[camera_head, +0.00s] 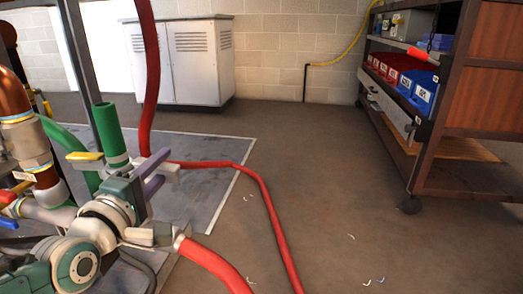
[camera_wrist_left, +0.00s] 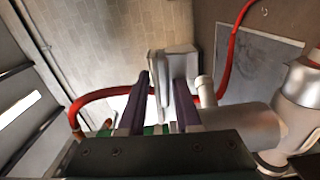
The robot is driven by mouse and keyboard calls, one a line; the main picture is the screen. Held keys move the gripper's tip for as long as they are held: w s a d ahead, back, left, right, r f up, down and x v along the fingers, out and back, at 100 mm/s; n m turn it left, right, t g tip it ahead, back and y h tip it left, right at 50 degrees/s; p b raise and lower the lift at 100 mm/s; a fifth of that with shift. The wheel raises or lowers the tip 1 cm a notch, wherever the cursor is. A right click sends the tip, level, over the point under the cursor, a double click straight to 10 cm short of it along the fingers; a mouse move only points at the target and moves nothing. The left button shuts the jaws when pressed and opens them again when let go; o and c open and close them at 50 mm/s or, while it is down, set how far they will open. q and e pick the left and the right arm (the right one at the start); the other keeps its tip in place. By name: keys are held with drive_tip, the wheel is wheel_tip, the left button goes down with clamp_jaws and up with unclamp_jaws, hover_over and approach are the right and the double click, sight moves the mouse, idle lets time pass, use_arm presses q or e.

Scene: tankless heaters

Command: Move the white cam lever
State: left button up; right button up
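My left gripper (camera_head: 165,165) is in the lower left of the head view, with its two purple fingers apart and pointing at a pale fitting on the red hose. A whitish lever-like piece (camera_head: 172,168) shows at the fingertips, partly hidden by them. In the left wrist view, my left gripper (camera_wrist_left: 161,82) is open. The flat pale lever piece (camera_wrist_left: 158,66) stands at the gap between the fingers, closer to the right one. I cannot tell whether a finger touches it. My right gripper is not in view.
A red hose (camera_head: 265,190) runs over the floor from the fitting. Another red hose (camera_head: 213,262) leaves a lower coupling. Green (camera_head: 108,128) and copper (camera_head: 12,95) pipes stand at the left. A white cabinet (camera_head: 197,65) and a shelf cart (camera_head: 440,120) stand farther off. The middle floor is mostly clear.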

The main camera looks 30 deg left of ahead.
use_arm(q)
drive_tip(key=shift+s+d+p, duration=0.2)
drive_tip(key=shift+s+p, duration=0.2)
drive_tip(key=shift+s, duration=0.1)
drive_tip(key=p+v, duration=0.3)
drive_tip(key=v, duration=0.6)
drive_tip(key=shift+w+a, duration=0.1)
